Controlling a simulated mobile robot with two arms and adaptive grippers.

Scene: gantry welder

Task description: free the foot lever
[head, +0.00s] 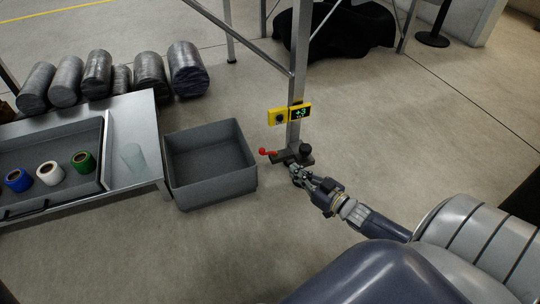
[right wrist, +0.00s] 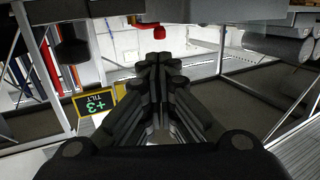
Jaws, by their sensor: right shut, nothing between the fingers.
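The foot lever shows in the head view as a short arm with a red ball end (head: 264,152), at the foot of the grey gantry post (head: 297,75). A dark round knob (head: 305,149) sits at the right of the same foot. My right gripper (head: 295,170) is shut and empty, just below the foot and close to it; I cannot tell whether it touches. In the right wrist view the shut fingers (right wrist: 160,62) point away from the camera, with a red knob (right wrist: 159,32) just above their tips. My left gripper is not in view.
A yellow-framed display reading +3 (head: 300,112) is on the post; it also shows in the right wrist view (right wrist: 97,103). A grey open bin (head: 188,193) stands left of the post, beside a metal table (head: 118,150) with coloured rolls.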

